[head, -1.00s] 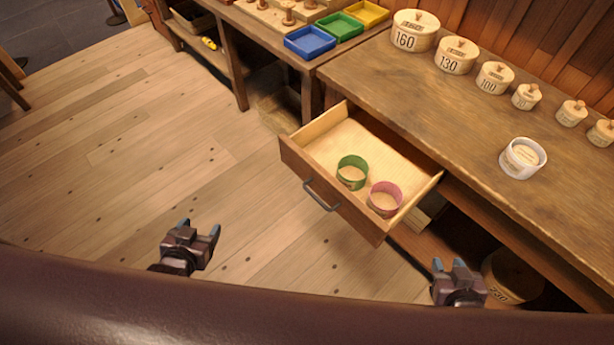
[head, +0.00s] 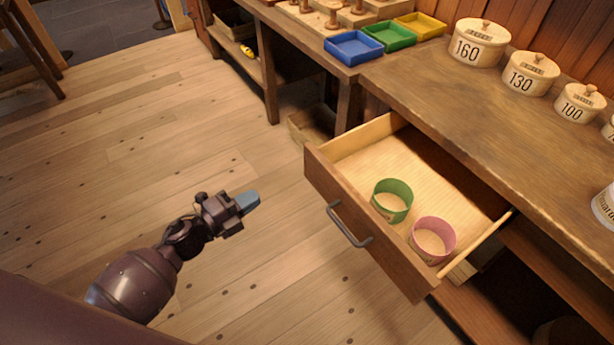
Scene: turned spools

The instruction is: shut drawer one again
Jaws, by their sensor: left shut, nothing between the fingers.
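The drawer (head: 325,208) stands pulled out from under the wooden workbench. Its front carries a dark bar handle (head: 349,226). Inside lie a green ring-shaped cup (head: 392,201) and a pink one (head: 433,240), near the front right of the drawer. No number shows on the drawer front. My left gripper (head: 250,201) is shut and empty, in the air left of the drawer front and apart from the handle. My right gripper is out of view.
The workbench top (head: 450,105) bears lidded round boxes marked 160 (head: 479,45), 130 (head: 530,76) and 100 (head: 578,105). Blue (head: 354,48), green (head: 390,36) and yellow (head: 420,26) trays stand on the bench behind. The plank floor (head: 120,170) left of the drawer is clear.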

